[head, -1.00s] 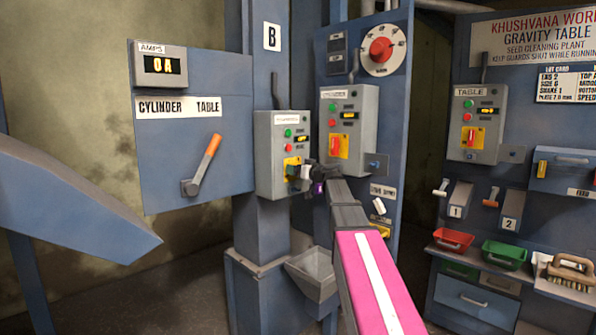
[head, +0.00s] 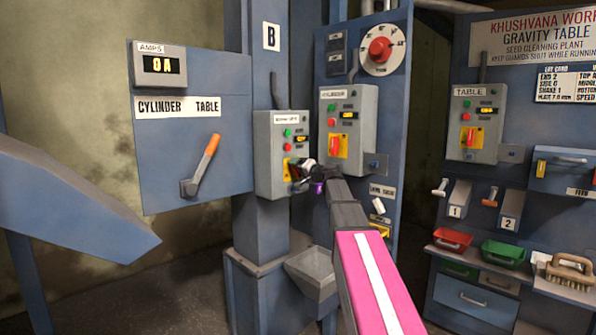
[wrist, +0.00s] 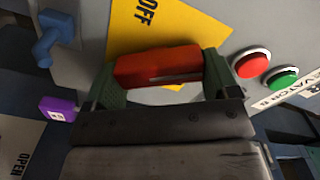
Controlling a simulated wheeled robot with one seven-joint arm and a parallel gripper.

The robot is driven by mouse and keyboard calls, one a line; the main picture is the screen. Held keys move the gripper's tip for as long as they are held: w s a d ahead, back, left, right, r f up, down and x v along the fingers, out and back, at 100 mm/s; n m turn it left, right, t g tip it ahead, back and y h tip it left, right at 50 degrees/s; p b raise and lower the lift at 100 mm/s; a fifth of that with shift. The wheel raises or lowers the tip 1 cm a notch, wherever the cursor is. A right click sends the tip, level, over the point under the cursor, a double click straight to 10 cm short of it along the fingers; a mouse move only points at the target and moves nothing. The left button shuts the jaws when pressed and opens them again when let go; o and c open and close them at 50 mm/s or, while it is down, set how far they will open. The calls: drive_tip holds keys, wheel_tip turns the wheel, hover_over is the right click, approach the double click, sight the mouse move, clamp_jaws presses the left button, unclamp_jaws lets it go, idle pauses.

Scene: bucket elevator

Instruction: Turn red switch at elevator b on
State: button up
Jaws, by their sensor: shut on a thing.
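The red switch (wrist: 158,66) is in the wrist view, in front of a yellow plate (wrist: 128,40) marked OFF. My gripper (wrist: 161,80) is shut on the switch, one greenish finger at each end of it. In the head view my gripper (head: 300,177) is at the lower part of the grey box (head: 268,157) on the column marked B. There it hides the switch and most of the yellow plate. A label partly readable as "EVATOR B" (wrist: 297,92) is at the right of the wrist view.
Red (wrist: 252,65) and green (wrist: 283,78) buttons sit close beside the right finger.

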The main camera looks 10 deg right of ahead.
drive_tip(key=m, duration=0.6)
drive_tip(key=shift+f, duration=0.15)
drive_tip(key=shift+m, duration=0.4)
drive_tip(key=o, duration=0.8)
drive_tip(key=shift+d, duration=0.1)
drive_tip(key=v, duration=1)
drive_tip(key=shift+s+d, duration=0.15)
drive_tip(key=shift+s, duration=0.15)
drive_tip(key=shift+f, duration=0.15)
